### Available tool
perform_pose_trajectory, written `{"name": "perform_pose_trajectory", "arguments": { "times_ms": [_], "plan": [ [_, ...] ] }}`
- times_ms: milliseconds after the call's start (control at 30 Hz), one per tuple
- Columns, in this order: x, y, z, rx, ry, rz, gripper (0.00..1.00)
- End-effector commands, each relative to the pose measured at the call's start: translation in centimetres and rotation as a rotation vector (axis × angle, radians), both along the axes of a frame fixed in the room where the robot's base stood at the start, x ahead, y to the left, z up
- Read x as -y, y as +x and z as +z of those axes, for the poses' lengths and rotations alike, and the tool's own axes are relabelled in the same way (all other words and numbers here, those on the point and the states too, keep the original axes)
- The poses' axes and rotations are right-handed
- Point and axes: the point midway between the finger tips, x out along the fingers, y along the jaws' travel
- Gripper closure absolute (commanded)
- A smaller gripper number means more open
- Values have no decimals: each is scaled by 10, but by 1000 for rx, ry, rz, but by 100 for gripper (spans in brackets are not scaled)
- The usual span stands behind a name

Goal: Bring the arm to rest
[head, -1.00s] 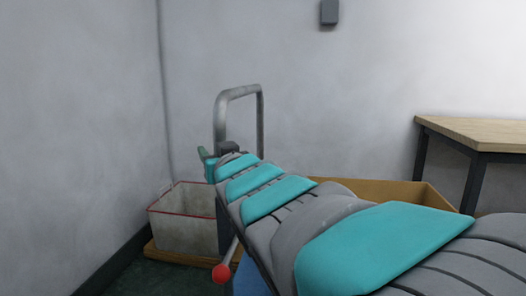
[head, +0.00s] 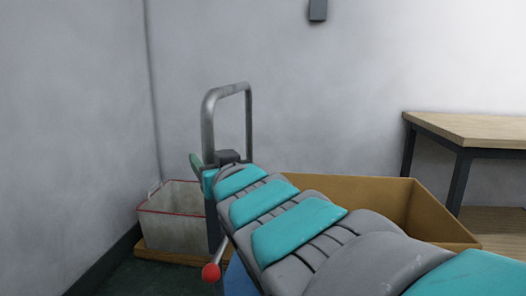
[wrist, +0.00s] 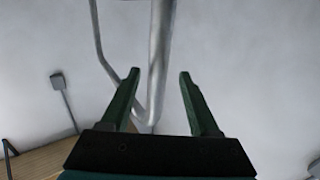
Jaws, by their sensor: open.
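My gripper (wrist: 160,76) shows in the wrist view with its two green fingers apart and nothing between them. Behind the fingers are a grey metal tube frame (wrist: 160,50) and the pale wall. In the head view my arm, grey with teal panels, reaches from the lower right toward the middle. Its far end is beside the upright metal handle (head: 207,125). Only a bit of green finger shows there; the rest of my gripper is hidden behind the arm. I cannot tell whether it touches the handle.
A white bin with a red rim (head: 172,213) stands on a wooden base at the left. A large tan box (head: 447,229) is behind my arm. A wooden table (head: 470,128) stands at the right. A red ball knob (head: 211,272) is below my arm. Walls close in at left and back.

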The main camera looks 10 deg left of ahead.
Motion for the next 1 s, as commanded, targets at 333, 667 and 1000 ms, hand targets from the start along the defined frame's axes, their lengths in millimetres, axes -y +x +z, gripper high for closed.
{"name": "perform_pose_trajectory", "arguments": {
  "times_ms": [333, 667, 1000],
  "plan": [
    [11, -20, 1, 2, 1, 2, 38],
    [21, -15, -10, -29, -18, -24, 38],
    [150, -8, -151, -462, -227, -291, 38]
  ]
}}
